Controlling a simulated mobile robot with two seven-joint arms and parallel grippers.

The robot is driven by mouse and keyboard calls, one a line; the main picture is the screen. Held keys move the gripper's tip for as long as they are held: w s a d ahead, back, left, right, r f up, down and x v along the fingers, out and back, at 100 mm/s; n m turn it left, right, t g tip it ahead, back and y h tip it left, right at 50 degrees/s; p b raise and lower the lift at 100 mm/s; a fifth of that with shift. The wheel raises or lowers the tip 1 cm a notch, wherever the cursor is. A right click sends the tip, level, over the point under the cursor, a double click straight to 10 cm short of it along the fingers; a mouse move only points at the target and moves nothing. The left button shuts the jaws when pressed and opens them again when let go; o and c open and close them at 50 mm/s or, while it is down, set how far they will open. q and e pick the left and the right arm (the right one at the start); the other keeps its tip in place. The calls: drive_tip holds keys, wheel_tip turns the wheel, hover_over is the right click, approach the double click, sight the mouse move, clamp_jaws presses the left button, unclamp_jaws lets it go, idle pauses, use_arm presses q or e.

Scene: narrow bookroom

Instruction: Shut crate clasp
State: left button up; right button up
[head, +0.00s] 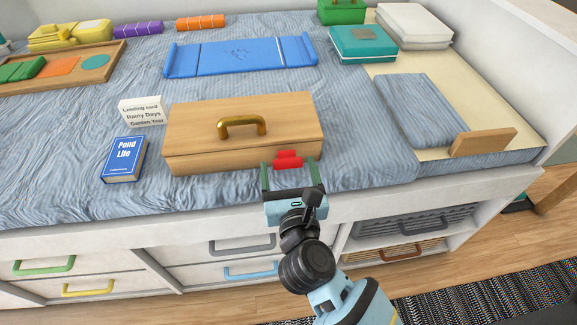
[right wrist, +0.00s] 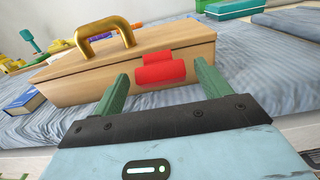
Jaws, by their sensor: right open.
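A wooden crate (head: 200,148) with a brass handle (head: 242,126) on its lid sits on the blue bedding near the front edge. Its lid looks down. A red clasp (head: 287,160) is on the crate's front face, toward the right end. My right gripper (head: 291,177) is open and empty, with its green fingers on either side of the clasp. In the right wrist view the clasp (right wrist: 161,73) shows between the fingertips, and I cannot tell whether they touch it. The crate (right wrist: 130,68) is behind it. My left gripper is out of view.
A teal box (head: 362,43) and a wooden block (head: 483,141) are to the right.

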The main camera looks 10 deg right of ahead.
drive_tip(key=shift+w, duration=0.4)
drive_tip(key=shift+c, duration=0.3)
